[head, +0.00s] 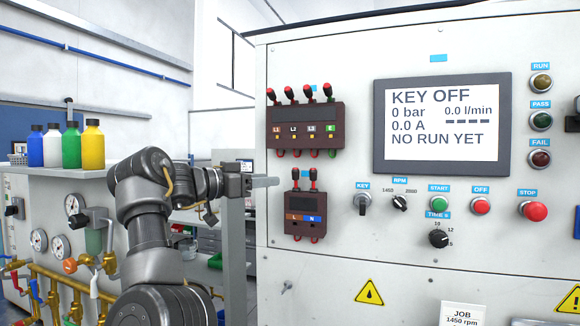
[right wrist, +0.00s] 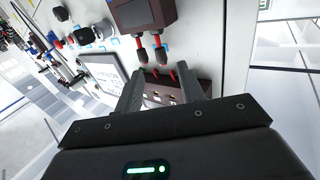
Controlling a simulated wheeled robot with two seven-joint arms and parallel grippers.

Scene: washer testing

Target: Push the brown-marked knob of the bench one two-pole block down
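The two-pole block (head: 306,212) is a dark brown box on the white panel, below the four-pole block (head: 305,125). Its brown-marked knob (head: 295,175) is the left one above the L mark and stands up; the blue-marked knob (head: 313,175) also stands up beside it. In the right wrist view the scene is upside down, and the brown-marked knob (right wrist: 160,50) is the right of the two. My right gripper (head: 272,182) is left of the two-pole block in the head view, apart from the knobs. Its fingers (right wrist: 158,72) are open and empty. My left gripper is not in view.
The panel carries a display (head: 442,120) reading KEY OFF, a key switch (head: 362,203) and a red stop button (head: 535,211). Several bottles (head: 93,145) stand on a bench at left, above gauges and brass pipes (head: 50,285).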

